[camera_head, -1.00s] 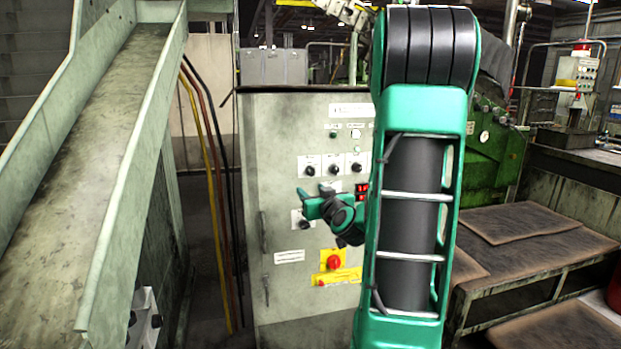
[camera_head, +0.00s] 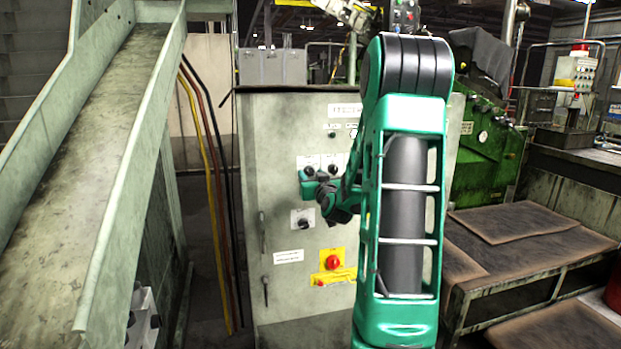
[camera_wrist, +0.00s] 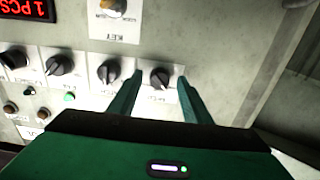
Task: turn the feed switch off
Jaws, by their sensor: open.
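The pale control cabinet (camera_head: 268,140) carries a row of black rotary switches, partly covered by my arm in the head view. In the wrist view, the end switch (camera_wrist: 160,78) of the row sits between the fingertips of my gripper (camera_wrist: 158,82), one green finger on each side. My gripper also shows in the head view (camera_head: 313,180), at the left end of the row. It is open, and contact with the knob cannot be told. The labels appear inverted in the wrist view; I cannot read which one says feed.
A neighbouring switch (camera_wrist: 108,72) stands close beside one finger. A key switch (camera_wrist: 113,8) is nearby. Lower on the cabinet is a red emergency knob (camera_head: 333,262) on yellow. A sloping metal chute (camera_head: 90,150) stands left and a low bench (camera_head: 520,225) right.

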